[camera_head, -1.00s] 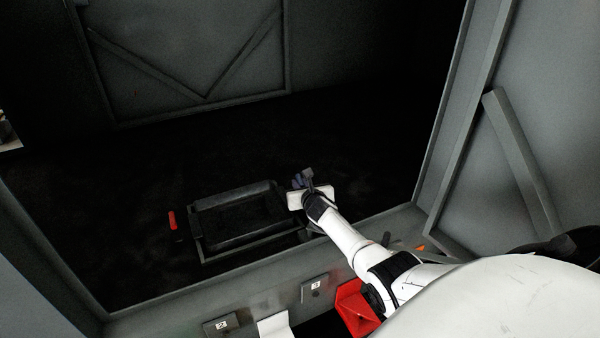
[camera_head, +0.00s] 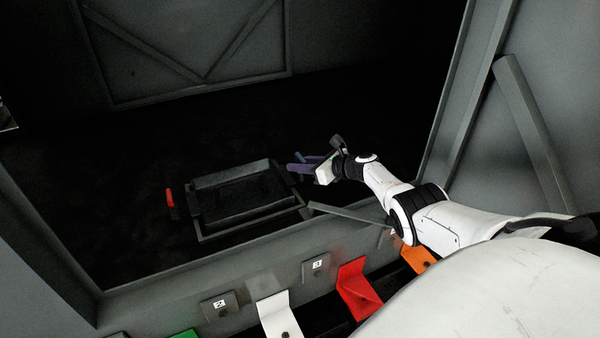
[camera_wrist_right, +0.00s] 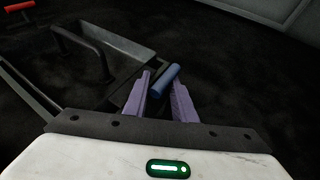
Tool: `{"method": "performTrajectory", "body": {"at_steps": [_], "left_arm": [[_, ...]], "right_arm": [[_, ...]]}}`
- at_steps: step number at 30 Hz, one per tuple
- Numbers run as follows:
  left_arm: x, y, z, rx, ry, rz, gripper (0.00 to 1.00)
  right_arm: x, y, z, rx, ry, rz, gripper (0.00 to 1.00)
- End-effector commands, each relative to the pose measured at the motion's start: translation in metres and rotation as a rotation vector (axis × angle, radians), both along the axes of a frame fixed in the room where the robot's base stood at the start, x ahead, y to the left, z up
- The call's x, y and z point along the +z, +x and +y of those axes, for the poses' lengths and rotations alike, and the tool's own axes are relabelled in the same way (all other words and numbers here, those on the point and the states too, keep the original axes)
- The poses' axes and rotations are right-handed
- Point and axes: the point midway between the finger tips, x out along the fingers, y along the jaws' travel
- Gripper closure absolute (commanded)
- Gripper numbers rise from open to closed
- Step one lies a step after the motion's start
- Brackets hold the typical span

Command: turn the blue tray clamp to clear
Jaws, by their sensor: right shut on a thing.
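The blue tray clamp (camera_wrist_right: 164,80) shows in the right wrist view as a short blue bar between the two purple fingers of my right gripper (camera_wrist_right: 160,103). The gripper is shut on it. In the head view my right gripper (camera_head: 298,168) is at the right end of the dark tray (camera_head: 250,214), with a little of the blue clamp (camera_head: 314,158) showing. The clamp's base is mostly hidden by the fingers. The tray's edge and a dark handle (camera_wrist_right: 82,42) show at the upper left of the wrist view. My left gripper is not in view.
A red clamp (camera_head: 170,198) stands at the tray's left end. A grey sill with number plates (camera_head: 316,266) runs in front, with white, red (camera_head: 358,288) and orange flaps below. A grey bar (camera_head: 347,214) angles near my right forearm. Side walls enclose the dark floor.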

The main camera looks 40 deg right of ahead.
Motion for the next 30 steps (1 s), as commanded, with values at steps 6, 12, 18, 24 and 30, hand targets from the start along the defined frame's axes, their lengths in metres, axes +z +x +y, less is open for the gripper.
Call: {"method": "performTrajectory", "body": {"at_steps": [6, 12, 18, 24, 30], "left_arm": [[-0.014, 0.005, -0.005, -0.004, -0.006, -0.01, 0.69], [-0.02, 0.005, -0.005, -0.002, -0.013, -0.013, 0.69], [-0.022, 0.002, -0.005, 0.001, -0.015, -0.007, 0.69], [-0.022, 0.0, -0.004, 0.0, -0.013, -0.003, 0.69], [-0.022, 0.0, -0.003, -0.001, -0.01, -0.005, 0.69]], "right_arm": [[0.007, 0.003, -0.006, 0.073, -0.004, -0.019, 0.96], [0.01, 0.003, -0.008, 0.11, -0.006, -0.021, 0.95], [0.012, 0.003, -0.008, 0.122, -0.007, -0.022, 0.95], [0.013, 0.003, -0.009, 0.119, -0.007, -0.023, 0.95], [0.013, 0.003, -0.008, 0.119, -0.006, -0.023, 0.59]]}}
